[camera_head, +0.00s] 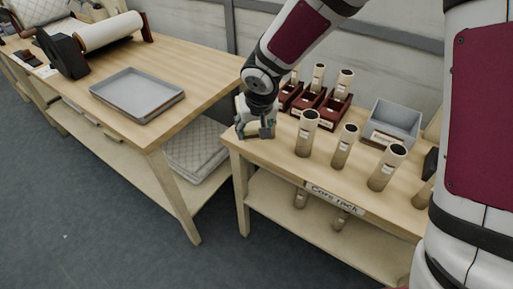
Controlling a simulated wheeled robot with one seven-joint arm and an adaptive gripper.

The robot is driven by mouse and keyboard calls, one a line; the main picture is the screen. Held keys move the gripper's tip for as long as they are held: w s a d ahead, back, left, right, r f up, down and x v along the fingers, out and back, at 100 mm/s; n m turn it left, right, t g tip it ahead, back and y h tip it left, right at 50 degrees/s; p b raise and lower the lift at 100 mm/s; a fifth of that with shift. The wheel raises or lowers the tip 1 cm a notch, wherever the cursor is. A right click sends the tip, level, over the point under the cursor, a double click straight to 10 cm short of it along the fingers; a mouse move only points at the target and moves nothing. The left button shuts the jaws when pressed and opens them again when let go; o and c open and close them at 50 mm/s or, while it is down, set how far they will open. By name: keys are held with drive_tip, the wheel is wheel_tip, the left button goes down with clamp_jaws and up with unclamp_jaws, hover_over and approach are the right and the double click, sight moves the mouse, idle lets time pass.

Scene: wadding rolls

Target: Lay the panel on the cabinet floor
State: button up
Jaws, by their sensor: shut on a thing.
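I see no panel and no cabinet that I can make out in this view. My gripper (256,132) points down at the left end of the core rack table (285,157), close to its top. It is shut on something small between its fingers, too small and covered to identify. Whether that thing touches the table top, I cannot tell. Quilted white pads (203,150) lie stacked on the lower shelf of the left table.
Several upright cardboard tubes (345,146) stand right of my gripper. Dark red holders with tubes (325,106) and a grey bin (393,122) are behind them. The left table holds a grey tray (138,94) and a white roll (108,31). Floor (85,200) is clear at left.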

wheel_tip(320, 180, down, 8)
drive_tip(key=b, duration=0.2)
drive_tip(key=shift+r+b, duration=0.1)
drive_tip(key=shift+b, duration=0.3)
drive_tip(key=o, duration=0.8)
drive_tip(key=p+v, duration=0.4)
drive_tip(key=v, duration=0.8)
drive_tip(key=shift+r, duration=0.1)
